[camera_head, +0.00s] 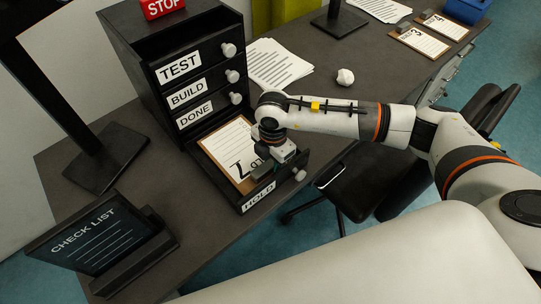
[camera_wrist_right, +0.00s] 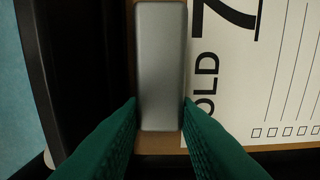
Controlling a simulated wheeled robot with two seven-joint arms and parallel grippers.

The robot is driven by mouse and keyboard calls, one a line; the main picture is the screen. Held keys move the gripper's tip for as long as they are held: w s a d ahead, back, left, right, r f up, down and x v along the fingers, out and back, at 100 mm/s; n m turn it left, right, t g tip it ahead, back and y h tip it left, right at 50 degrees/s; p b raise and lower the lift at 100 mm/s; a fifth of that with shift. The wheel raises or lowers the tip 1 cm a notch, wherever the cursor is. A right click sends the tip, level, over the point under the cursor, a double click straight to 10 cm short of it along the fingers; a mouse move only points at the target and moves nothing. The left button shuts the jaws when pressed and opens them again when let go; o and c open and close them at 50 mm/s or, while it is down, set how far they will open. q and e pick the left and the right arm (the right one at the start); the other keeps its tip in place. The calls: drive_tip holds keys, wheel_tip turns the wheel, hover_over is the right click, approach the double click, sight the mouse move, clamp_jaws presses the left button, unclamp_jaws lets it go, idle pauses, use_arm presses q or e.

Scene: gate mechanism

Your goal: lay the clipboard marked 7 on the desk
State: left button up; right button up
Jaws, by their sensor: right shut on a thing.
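The clipboard marked 7 (camera_head: 228,146) lies in the pulled-out HOLD drawer (camera_head: 291,177), its white sheet facing up. In the right wrist view its sheet (camera_wrist_right: 282,70) shows part of the 7 and the letters "OLD". My right gripper (camera_head: 264,172) reaches down over the drawer's front end. Its green fingers (camera_wrist_right: 160,112) are shut on the clipboard's grey metal clip (camera_wrist_right: 160,60), one on each side. The gripper hides part of the clipboard in the head view. The dark desk (camera_head: 208,245) has bare top left of the drawer. My left gripper is not in view.
The drawer cabinet (camera_head: 150,62) has shut TEST, BUILD and DONE drawers. A CHECK LIST stand (camera_head: 88,238) and a monitor foot (camera_head: 108,160) stand at the left. Papers (camera_head: 278,64), a crumpled ball (camera_head: 345,77) and two clipboards (camera_head: 418,40) lie farther right. A chair (camera_head: 360,180) stands below the desk edge.

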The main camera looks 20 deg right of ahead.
drive_tip(key=shift+r+p, duration=2.6)
drive_tip(key=shift+r, duration=0.8)
drive_tip(key=shift+s+d+p, duration=0.3)
drive_tip(key=shift+s+d, duration=0.05)
drive_tip(key=shift+s, duration=0.6)
drive_tip(key=shift+s+d+p, duration=0.3)
drive_tip(key=shift+s+d, duration=0.05)
drive_tip(key=shift+s, duration=0.55)
drive_tip(key=shift+s+d+p, duration=0.3)
drive_tip(key=shift+s+d, duration=0.05)
drive_tip(key=shift+s, duration=0.6)
wheel_tip(320, 180, up, 6)
drive_tip(key=s+d+p, duration=0.1)
drive_tip(key=s+p, duration=0.1)
drive_tip(key=p, duration=0.3)
drive_tip(key=shift+s, duration=0.4)
drive_tip(key=shift+a+f, duration=0.1)
